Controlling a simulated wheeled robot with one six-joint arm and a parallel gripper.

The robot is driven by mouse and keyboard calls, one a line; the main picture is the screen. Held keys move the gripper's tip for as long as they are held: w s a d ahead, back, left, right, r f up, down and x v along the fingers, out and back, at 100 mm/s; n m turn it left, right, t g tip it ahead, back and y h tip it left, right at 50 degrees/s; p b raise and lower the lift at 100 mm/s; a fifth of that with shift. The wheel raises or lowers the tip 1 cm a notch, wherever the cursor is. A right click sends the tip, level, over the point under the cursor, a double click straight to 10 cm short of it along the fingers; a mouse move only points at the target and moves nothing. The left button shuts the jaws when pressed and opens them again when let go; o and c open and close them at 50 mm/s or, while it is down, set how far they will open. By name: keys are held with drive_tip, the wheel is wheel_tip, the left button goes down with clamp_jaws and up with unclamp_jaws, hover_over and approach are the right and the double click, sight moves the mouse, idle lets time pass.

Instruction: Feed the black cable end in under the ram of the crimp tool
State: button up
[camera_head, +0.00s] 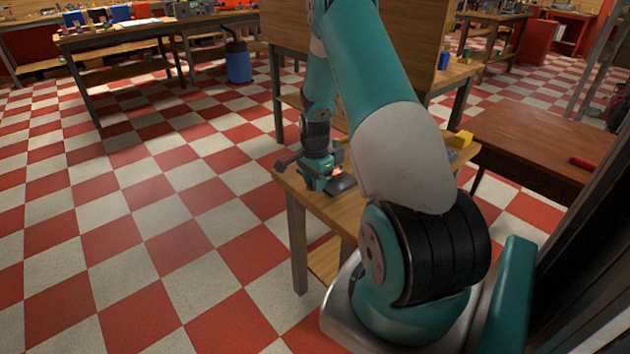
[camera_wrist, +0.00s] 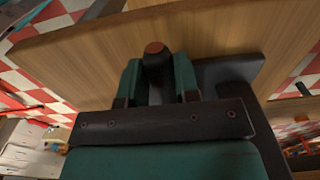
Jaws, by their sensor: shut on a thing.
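My gripper (camera_wrist: 157,78) is shut on a thick black piece with a round copper-red end face, which looks like the black cable end (camera_wrist: 154,60). It stands out between the two teal fingers, over the wooden bench top. A dark flat plate (camera_wrist: 228,72) lies to the right of the fingers. I cannot tell whether it is part of the crimp tool, and no ram can be made out. In the head view my gripper (camera_head: 318,180) is low over the bench, beside a dark flat piece (camera_head: 342,183). The cable end cannot be made out there.
The small wooden bench (camera_head: 330,208) has bare wood at its near left. A brown table (camera_head: 530,150) stands to the right. The checkered floor on the left is open.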

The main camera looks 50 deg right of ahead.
drive_tip(key=shift+f, duration=0.1)
drive_tip(key=o, duration=1)
wheel_tip(320, 180, up, 17)
drive_tip(key=w+a+r+n+p, duration=0.2)
drive_tip(key=a+r+n, duration=0.35)
drive_tip(key=a, duration=0.45)
drive_tip(key=s+a+r+n+y+p, duration=0.1)
drive_tip(key=s+a+r+n, duration=0.2)
drive_tip(key=a, duration=0.5)
drive_tip(key=s+a+r+n+t+y+p, duration=0.1)
drive_tip(key=s+a+r+n+p, duration=0.1)
drive_tip(key=a+r+n, duration=0.35)
drive_tip(key=s+a+r+n+y+p, duration=0.15)
drive_tip(key=a+n, duration=0.25)
drive_tip(key=a, duration=0.7)
drive_tip(key=s+a+r+n, duration=0.1)
drive_tip(key=s+a+n, duration=0.3)
drive_tip(key=s+n, duration=0.1)
drive_tip(key=s+a+r+n+g+p, duration=0.1)
drive_tip(key=s+a+n, duration=0.3)
drive_tip(key=s, duration=0.4)
drive_tip(key=shift+s+a+r+n+y, duration=0.2)
drive_tip(key=shift+a+r+n+y, duration=0.2)
drive_tip(key=shift+a+r, duration=0.1)
